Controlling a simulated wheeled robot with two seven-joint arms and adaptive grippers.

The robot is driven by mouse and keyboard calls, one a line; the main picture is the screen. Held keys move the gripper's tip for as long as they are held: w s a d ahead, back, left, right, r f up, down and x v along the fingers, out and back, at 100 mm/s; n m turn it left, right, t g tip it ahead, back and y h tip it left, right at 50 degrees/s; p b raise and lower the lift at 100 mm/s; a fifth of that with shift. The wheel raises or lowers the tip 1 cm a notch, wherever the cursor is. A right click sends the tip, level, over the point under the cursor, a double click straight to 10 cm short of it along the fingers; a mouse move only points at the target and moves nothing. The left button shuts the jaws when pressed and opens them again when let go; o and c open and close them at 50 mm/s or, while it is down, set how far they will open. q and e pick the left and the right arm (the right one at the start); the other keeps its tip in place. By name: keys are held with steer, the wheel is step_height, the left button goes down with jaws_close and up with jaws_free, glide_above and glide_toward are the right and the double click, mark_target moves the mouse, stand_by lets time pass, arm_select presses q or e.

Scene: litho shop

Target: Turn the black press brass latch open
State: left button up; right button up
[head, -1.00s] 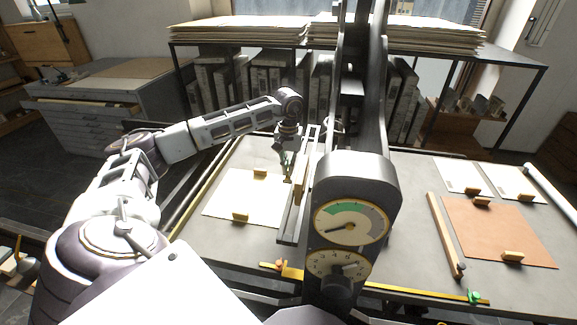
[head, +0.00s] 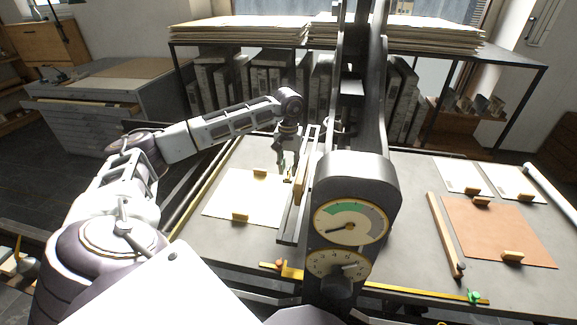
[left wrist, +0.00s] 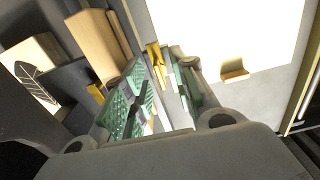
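The black press (head: 350,180) stands in the middle of the head view, with two round dials on its front. My left gripper (head: 287,171) points down just left of the press column, beside its upright wooden bar (head: 300,179). A small brass piece, seemingly the latch, shows in the left wrist view (left wrist: 155,56) near and between the fingertips of my left gripper (left wrist: 160,72). The green-padded fingers are apart, with a narrow gap around the brass piece; contact cannot be made out. In the head view the gripper largely hides the latch. My right gripper is out of view.
A brown sheet (head: 495,235), smaller white sheets and a wooden bar (head: 445,235) lie on the right. A rack of dark folders (head: 240,80) stands behind.

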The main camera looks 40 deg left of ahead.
arm_select(q)
step_height(320, 180, up, 12)
stand_by(0.8)
stand_by(0.6)
